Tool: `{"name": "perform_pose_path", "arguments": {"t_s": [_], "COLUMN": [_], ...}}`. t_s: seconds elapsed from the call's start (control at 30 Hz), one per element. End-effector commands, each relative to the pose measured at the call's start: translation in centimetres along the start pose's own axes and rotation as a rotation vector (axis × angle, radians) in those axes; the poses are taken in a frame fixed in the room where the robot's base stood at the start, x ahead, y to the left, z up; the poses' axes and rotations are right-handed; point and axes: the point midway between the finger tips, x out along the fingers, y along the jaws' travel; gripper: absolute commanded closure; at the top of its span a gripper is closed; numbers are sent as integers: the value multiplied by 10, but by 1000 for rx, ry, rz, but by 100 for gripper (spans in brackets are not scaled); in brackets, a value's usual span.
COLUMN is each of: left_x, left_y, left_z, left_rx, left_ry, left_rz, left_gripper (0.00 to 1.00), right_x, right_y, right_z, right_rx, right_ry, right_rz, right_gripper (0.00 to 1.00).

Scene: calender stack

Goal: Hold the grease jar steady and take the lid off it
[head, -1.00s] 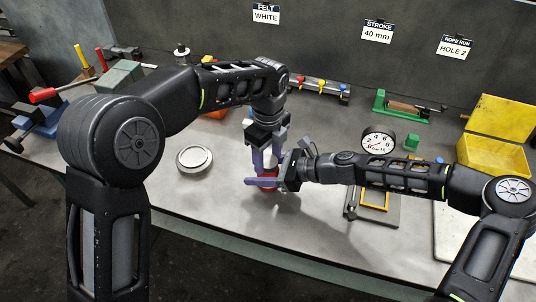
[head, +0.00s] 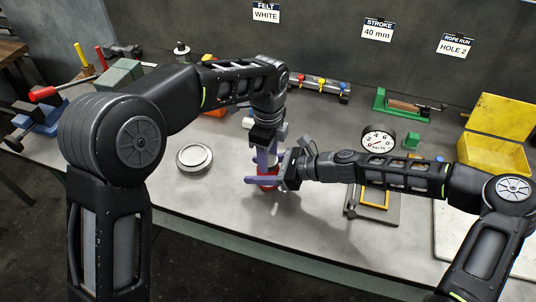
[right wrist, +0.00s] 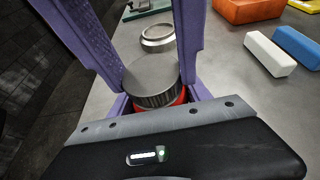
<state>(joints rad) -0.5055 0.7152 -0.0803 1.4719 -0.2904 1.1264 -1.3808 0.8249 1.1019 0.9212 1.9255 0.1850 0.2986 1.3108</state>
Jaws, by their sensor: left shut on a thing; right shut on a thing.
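The grease jar is red (right wrist: 181,98), with a wide silver lid (right wrist: 152,76) on top, in the right wrist view. My right gripper (head: 264,180) comes in from the right, low over the bench, and is shut around the jar's body. My left gripper (head: 266,160) points down from above and is shut on the lid, one purple finger on each side of it in the right wrist view. The jar stands upright. In the head view the fingers mostly hide the jar and lid. I cannot tell whether the lid is loose.
A round silver tin (head: 194,158) lies on the bench left of the grippers. A dial gauge (head: 378,140) and a yellow bin (head: 492,158) are to the right. White (right wrist: 269,54) and blue (right wrist: 297,47) blocks lie beyond the jar. The front bench is mostly clear.

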Motion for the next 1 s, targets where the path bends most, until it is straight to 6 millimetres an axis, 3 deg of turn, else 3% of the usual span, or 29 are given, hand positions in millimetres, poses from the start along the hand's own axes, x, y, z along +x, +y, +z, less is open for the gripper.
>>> {"name": "perform_pose_path", "arguments": {"t_s": [0.3,0.43,0.7,0.73,1.0], "left_x": [0,-1,-1,-1,0], "left_y": [0,0,0,0,0], "left_z": [0,-1,-1,-1,-1], "left_rx": [-757,-875,-883,-882,-880], "left_ry": [-1,0,0,0,0], "left_rz": [0,0,0,0,1], "left_gripper": [100,100,100,52,33], "right_x": [0,0,0,0,0], "right_y": [-1,-1,-1,-1,-1], "right_z": [0,0,0,0,0], "right_rx": [1,1,0,0,0], "right_ry": [0,0,0,0,0], "right_rz": [-2,-2,-2,-2,-2], "right_gripper": [100,100,100,100,100]}}
